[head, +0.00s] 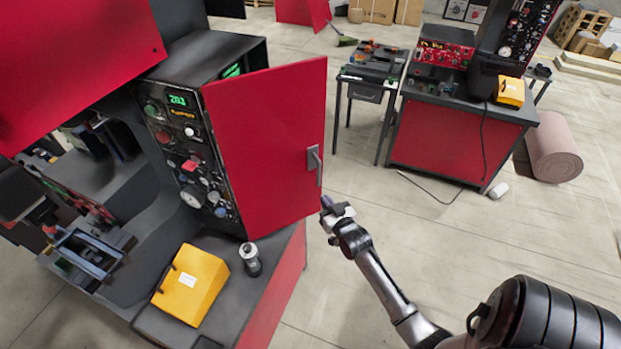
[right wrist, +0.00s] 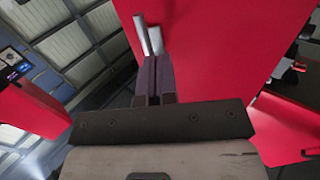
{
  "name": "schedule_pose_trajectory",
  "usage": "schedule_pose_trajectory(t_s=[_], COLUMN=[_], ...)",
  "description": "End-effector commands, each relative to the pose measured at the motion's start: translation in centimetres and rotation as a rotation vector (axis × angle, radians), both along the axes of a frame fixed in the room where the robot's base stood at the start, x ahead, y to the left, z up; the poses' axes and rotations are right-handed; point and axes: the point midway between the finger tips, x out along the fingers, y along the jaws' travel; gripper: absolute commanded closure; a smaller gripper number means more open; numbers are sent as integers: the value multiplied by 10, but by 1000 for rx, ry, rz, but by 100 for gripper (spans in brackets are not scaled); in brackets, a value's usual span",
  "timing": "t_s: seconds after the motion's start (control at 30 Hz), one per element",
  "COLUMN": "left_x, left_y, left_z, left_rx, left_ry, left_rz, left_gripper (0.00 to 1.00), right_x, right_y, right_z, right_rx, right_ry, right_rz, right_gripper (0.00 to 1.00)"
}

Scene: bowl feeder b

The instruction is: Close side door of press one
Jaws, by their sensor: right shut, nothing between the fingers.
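The red side door (head: 268,145) of the press stands open, swung out to the right of the control panel in the head view. Its grey handle (head: 314,166) is near the door's right edge. My right gripper (head: 327,203) is just below and beside the handle. In the right wrist view its dark fingers (right wrist: 153,75) are together, with nothing seen between them. The red door surface (right wrist: 215,45) fills much of that view, and the grey handle (right wrist: 148,36) rises just beyond the fingertips. Whether the fingers touch the door or handle I cannot tell. My left gripper is not in view.
The press control panel (head: 185,150) is left of the door. A yellow box (head: 190,285) and a small grey cylinder (head: 250,260) sit on the ledge below. A second workbench (head: 455,140) and a rolled mat (head: 553,148) stand at the right.

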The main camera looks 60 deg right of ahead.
Motion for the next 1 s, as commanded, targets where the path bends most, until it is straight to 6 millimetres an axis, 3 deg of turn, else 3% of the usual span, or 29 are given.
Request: schedule_pose_trajectory(t_s=[0.2,0.5,1.0], left_x=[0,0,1], left_y=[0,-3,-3], left_z=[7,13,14], left_rx=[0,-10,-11], left_ry=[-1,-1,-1], left_rz=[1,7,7], left_gripper=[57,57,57], right_x=[40,79,96], right_y=[-20,-41,-49], right_z=[2,2,0], right_rx=[0,0,0], right_ry=[0,1,2], right_rz=[0,1,1], right_gripper=[100,100,100])
